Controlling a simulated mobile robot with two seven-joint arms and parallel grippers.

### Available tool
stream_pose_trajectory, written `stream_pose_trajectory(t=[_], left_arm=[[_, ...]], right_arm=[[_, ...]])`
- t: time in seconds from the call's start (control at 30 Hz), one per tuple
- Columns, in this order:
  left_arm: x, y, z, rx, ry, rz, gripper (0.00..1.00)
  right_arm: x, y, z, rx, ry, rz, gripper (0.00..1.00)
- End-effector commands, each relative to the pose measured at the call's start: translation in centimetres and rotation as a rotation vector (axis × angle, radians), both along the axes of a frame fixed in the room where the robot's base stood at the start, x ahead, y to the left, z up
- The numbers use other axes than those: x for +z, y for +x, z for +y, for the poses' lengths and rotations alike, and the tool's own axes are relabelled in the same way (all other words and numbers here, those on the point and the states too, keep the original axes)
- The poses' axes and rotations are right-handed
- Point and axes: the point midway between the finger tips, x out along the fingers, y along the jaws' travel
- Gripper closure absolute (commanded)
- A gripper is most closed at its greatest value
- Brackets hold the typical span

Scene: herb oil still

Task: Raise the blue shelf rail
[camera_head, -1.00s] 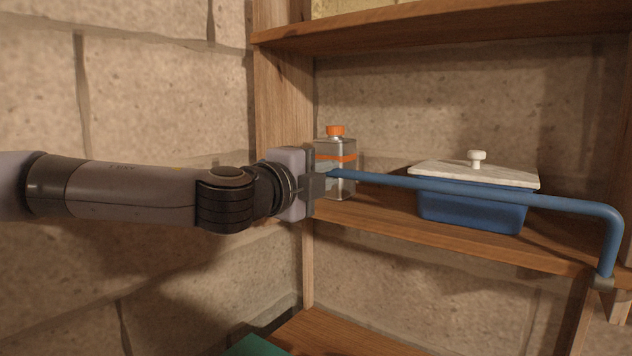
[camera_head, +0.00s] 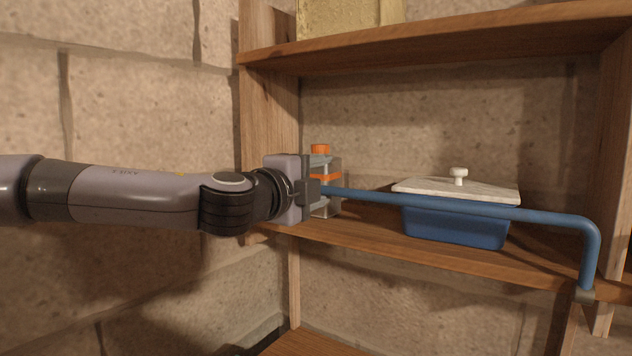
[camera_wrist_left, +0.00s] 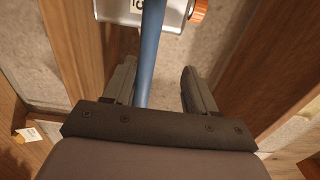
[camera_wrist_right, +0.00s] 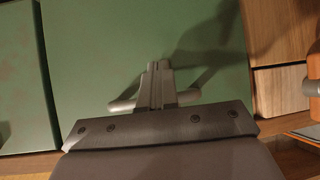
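The blue shelf rail (camera_head: 470,207) runs across the front of the middle shelf, above its board. Its right end bends down to a bracket at the right. My left gripper (camera_head: 323,188) is at the rail's left end, in front of a clear bottle with an orange cap (camera_head: 320,149). In the left wrist view its fingers (camera_wrist_left: 160,88) are spread open, with the rail (camera_wrist_left: 151,50) between them, nearer the left finger. My right gripper (camera_wrist_right: 158,75) shows only in the right wrist view, fingers together before a green surface. Grey bar-like parts show beside them; I cannot tell if they are gripped.
A blue box (camera_head: 455,226) with a pale lid (camera_head: 430,188) and white knob stands on the middle shelf (camera_head: 370,241) behind the rail. An upper shelf (camera_head: 430,50) lies above. A green panel (camera_wrist_right: 90,60) faces my right gripper. Stone walls stand left and behind.

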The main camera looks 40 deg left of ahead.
Motion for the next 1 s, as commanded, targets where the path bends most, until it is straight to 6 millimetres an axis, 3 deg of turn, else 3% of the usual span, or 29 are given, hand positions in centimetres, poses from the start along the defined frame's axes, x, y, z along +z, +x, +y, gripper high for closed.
stream_pose_trajectory(t=[0.37,1.0], left_arm=[[-0.2,-0.4,0.0,-0.001,-0.002,0.005,0.45],[-0.2,-7.6,-0.3,0.001,-0.006,0.003,0.45]], right_arm=[[0.0,-0.1,0.0,0.0,-0.001,0.003,1.0],[0.2,-0.2,0.0,-0.001,0.0,0.006,1.0]])
